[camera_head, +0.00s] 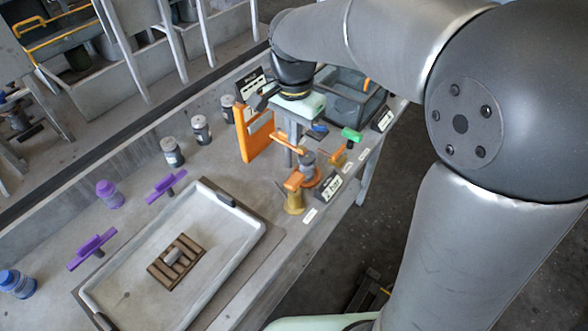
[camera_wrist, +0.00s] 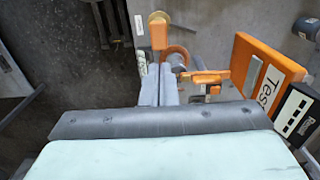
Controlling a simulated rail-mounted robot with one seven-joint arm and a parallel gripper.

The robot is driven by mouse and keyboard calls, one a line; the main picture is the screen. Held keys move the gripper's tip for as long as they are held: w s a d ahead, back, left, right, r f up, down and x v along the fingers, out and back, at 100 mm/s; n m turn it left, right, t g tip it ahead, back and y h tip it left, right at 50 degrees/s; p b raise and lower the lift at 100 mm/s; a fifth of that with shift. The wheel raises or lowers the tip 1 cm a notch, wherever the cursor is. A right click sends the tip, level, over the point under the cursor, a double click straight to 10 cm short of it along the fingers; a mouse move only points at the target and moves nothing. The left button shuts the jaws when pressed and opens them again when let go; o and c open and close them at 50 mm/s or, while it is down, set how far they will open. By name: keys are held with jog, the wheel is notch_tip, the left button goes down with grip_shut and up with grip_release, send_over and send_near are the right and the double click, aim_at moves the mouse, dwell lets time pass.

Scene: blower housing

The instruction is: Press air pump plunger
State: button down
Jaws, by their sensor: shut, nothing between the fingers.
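A small pump-like part with a yellow-brown body (camera_head: 294,203) and an orange top (camera_head: 293,181) stands near the table's front edge. I take it to be the air pump with its plunger. In the wrist view its orange block (camera_wrist: 158,36) shows just past my fingertips. My gripper (camera_head: 291,158) points down beside it, on its far side in the head view. Its two fingers (camera_wrist: 157,68) are shut together and empty. Whether the fingertips touch anything is hard to tell. A grey knob on an orange ring (camera_head: 308,166) stands close to the fingers.
An upright orange test panel (camera_head: 256,146) stands left of my gripper. A green-handled part (camera_head: 351,134) and small label signs (camera_head: 328,187) are close on the right. A grey tray (camera_head: 217,259) with a brown slotted block lies nearer. Purple handles and several jars stand on the left.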

aim_at(294, 180)
notch_tip(294, 180, down, 12)
jog(key=shift+f+p, duration=0.15)
jog(key=shift+p, duration=0.55)
notch_tip(294, 180, down, 4)
jog(key=b, duration=0.3)
jog(key=shift+s+r, duration=0.1)
jog(key=shift+r, duration=0.1)
jog(key=shift+r+p, duration=0.2)
jog(key=shift+p, duration=0.15)
notch_tip(294, 180, up, 14)
jog(key=p, duration=0.1)
